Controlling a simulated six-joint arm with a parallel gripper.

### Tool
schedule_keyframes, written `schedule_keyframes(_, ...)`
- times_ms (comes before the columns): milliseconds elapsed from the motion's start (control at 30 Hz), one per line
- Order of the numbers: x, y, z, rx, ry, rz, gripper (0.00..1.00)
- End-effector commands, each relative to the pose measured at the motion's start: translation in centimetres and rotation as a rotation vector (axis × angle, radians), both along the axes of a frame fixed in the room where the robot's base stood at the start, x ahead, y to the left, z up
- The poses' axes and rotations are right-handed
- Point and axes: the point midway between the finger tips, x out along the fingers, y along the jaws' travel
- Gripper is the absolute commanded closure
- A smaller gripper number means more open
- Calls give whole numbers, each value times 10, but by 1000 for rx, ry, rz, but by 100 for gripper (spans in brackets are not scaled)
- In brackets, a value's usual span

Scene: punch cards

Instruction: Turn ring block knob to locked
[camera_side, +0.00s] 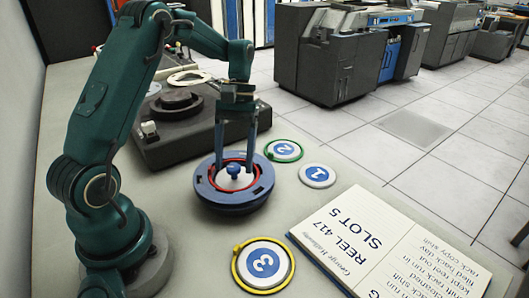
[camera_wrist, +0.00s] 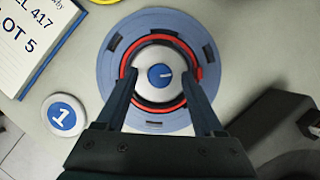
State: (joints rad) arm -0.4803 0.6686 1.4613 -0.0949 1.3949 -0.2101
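The ring block (camera_side: 212,198) is a round, dark blue piece on the table, lighter blue in the wrist view (camera_wrist: 109,85), with dark slots around its rim. Inside it are a red ring (camera_wrist: 124,58) and a pale hub (camera_wrist: 158,93). A small blue knob (camera_side: 235,170) stands at the centre; in the wrist view the knob (camera_wrist: 157,76) has a white mark pointing right. My gripper (camera_side: 235,166) points down over the block, fingers spread wide on either side of the knob. It is open and empty, apart from the knob. Exact fingertip height is hard to tell.
Discs 1 (camera_side: 317,175), 2 with a green ring (camera_side: 284,150) and 3 with a yellow ring (camera_side: 263,264) lie around the block. An open notebook (camera_side: 385,245) lies at the right. A dark reel unit (camera_side: 175,130) stands behind.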

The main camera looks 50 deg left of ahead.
Motion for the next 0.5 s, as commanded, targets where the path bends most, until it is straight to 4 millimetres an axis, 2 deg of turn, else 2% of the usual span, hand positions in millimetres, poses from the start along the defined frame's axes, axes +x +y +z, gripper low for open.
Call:
schedule_keyframes(267, 1, 1, 1, 1, 0, 1, 31)
schedule_keyframes(500, 8, 7, 22, 3, -5, 2, 31)
